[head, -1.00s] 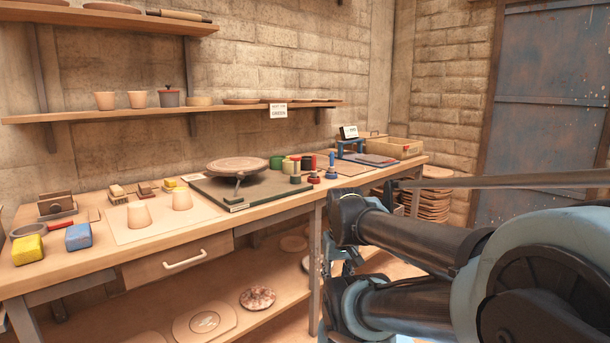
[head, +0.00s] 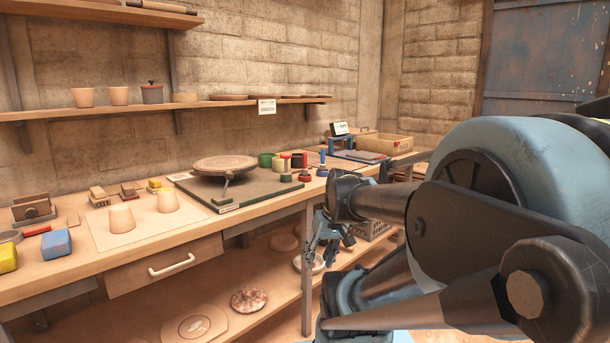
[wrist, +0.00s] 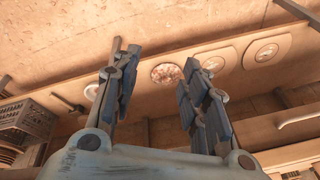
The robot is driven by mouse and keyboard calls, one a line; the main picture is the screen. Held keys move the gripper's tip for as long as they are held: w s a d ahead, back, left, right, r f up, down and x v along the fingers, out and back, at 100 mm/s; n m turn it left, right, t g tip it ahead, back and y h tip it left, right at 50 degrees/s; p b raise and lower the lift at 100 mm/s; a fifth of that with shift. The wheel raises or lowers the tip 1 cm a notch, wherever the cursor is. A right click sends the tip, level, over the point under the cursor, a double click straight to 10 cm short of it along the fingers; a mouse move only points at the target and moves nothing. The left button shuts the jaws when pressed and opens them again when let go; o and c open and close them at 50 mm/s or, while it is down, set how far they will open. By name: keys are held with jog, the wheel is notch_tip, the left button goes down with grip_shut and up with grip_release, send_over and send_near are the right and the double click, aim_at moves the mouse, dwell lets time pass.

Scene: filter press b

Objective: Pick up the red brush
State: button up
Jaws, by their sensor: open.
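Several small items on the workbench (head: 75,258) show red, and I cannot tell for sure which is the brush. A long red piece (head: 37,230) lies at the left beside a round dish. A small block with red on it (head: 129,190) lies behind the cups. A small red-topped piece (head: 304,175) stands right of the turntable. My gripper (head: 328,240) is below the bench top, off its front edge and apart from all of these. In the wrist view my gripper (wrist: 157,68) is open and empty, with the lower shelf in view beyond its fingers.
A turntable (head: 224,164) stands on a dark board. Two cups (head: 121,218) stand on a pale sheet. Blue (head: 57,243) and yellow (head: 7,257) blocks lie at the left. Plates (head: 194,325) lie on the lower shelf. A drawer handle (head: 171,264) juts out at the front.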

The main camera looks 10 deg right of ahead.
jog(key=w+a+r+n+t+y, duration=0.1)
jog(key=w+r+y, duration=0.15)
jog(key=w, duration=0.35)
jog(key=w+a+r+n+t+y, duration=0.1)
jog(key=w+a+r+y, duration=0.15)
jog(key=w, duration=0.35)
jog(key=n+t+y, duration=0.3)
jog(key=n+t, duration=0.1)
jog(key=t, duration=0.6)
send_near(306, 160)
jog(key=x, duration=0.6)
jog(key=shift+w+d+f, duration=0.1)
jog(key=shift+d+f, duration=0.1)
jog(key=shift+f, duration=0.05)
jog(key=shift+r+x, duration=0.2)
jog(key=shift+x, duration=2.45)
jog(key=shift+a, duration=0.1)
grip_shut()
